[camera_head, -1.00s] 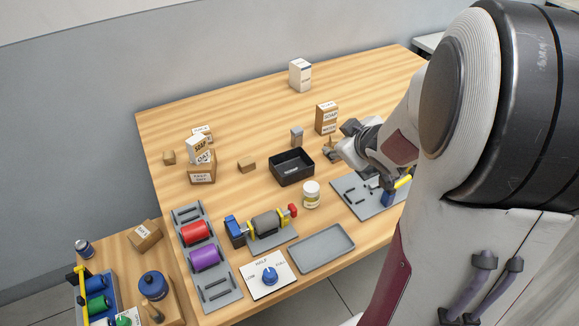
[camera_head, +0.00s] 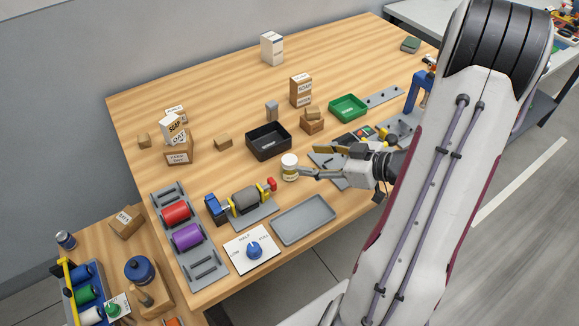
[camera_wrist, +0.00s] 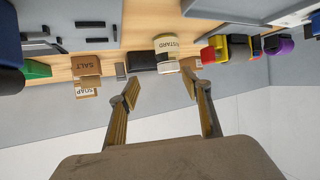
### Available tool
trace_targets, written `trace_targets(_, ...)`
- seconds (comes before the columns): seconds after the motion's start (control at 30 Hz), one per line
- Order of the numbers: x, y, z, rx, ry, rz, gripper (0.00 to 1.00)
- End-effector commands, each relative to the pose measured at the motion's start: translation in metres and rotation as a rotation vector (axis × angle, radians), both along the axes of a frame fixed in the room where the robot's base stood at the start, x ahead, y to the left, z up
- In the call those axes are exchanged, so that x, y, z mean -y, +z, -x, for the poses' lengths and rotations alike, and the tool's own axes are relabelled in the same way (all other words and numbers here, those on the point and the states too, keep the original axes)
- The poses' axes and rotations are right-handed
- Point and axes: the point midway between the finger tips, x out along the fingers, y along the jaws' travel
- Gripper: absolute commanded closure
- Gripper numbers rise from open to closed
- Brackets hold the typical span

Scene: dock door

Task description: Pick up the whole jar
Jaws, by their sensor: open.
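The jar (camera_head: 290,168) is small and pale with a white lid, and it stands upright on the wooden table. In the wrist view my gripper (camera_wrist: 160,83) is open and empty, with the jar ahead, beyond and between the fingertips. Whether a fingertip touches the jar cannot be told.
A black bin (camera_head: 268,154) stands behind the jar. A roller fixture (camera_head: 244,200) with a red knob is to its left front. A flat grey tray (camera_head: 304,232) lies in front. A green bin (camera_head: 348,116), small boxes (camera_head: 312,121) and a grey plate are behind my gripper.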

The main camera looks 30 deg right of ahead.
Motion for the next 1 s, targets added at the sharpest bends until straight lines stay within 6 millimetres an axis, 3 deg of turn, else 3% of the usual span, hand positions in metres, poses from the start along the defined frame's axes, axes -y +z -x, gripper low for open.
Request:
trace_targets(0.2,-0.006,-0.002,0.011,0.025,0.026,-0.068,0.52)
trace_targets(0.57,-0.007,-0.002,0.011,0.027,0.030,-0.072,0.52)
trace_targets(1.0,-0.018,-0.011,-0.008,0.027,0.031,-0.071,0.52)
